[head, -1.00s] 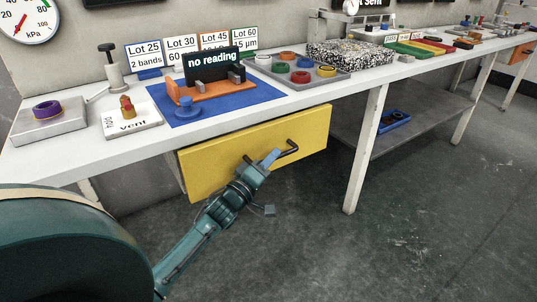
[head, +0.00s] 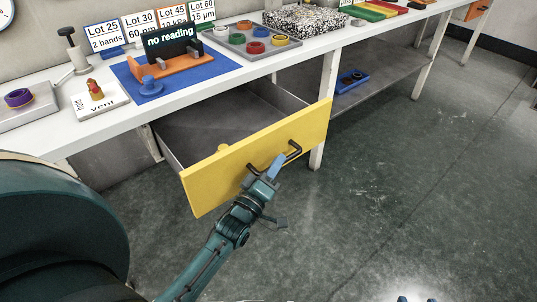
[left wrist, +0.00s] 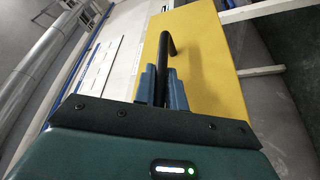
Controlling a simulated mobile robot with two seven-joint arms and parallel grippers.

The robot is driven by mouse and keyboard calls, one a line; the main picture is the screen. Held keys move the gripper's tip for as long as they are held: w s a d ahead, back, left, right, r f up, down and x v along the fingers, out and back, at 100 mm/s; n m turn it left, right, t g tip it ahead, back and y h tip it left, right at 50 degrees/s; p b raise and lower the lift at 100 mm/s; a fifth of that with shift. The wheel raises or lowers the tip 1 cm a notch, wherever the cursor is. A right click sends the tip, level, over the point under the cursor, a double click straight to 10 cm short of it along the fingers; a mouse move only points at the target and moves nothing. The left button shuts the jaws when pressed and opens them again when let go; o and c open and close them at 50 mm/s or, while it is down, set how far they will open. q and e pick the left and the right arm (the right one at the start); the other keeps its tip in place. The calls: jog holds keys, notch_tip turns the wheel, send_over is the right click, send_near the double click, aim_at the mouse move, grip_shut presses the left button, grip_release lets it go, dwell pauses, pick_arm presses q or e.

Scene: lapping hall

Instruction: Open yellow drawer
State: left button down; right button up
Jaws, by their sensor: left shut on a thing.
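The yellow drawer (head: 225,165) stands pulled out from under the white bench, with its grey inside showing. Its black handle (head: 295,150) is on the front panel. My left gripper (head: 268,172) is at the handle, shut on it. In the left wrist view, the blue fingers (left wrist: 162,88) sit on both sides of the black handle bar (left wrist: 166,45), with the yellow front (left wrist: 205,60) behind. Two small tips, perhaps of my right gripper, barely show at the bottom edge of the head view.
A bench leg (head: 325,110) stands right of the drawer. A lower shelf (head: 385,75) lies beyond. The floor (head: 400,190) at right is clear.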

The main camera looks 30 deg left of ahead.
pick_arm(q)
jog(key=shift+s+d, duration=0.2)
jog(key=shift+d, duration=0.2)
pick_arm(e)
jog(key=shift+s+d+r, duration=0.1)
jog(key=shift+d, duration=0.1)
pick_arm(q)
jog(key=c, duration=1.5)
grip_release()
jog(key=shift+o, duration=0.2)
jog(key=p+v, duration=0.1)
jog(key=v, duration=1.2)
pick_arm(e)
jog(key=shift+s+d+r+m, duration=0.2)
jog(key=shift+d+r+m, duration=0.1)
jog(key=shift+r, duration=0.4)
jog(key=shift+w, duration=0.1)
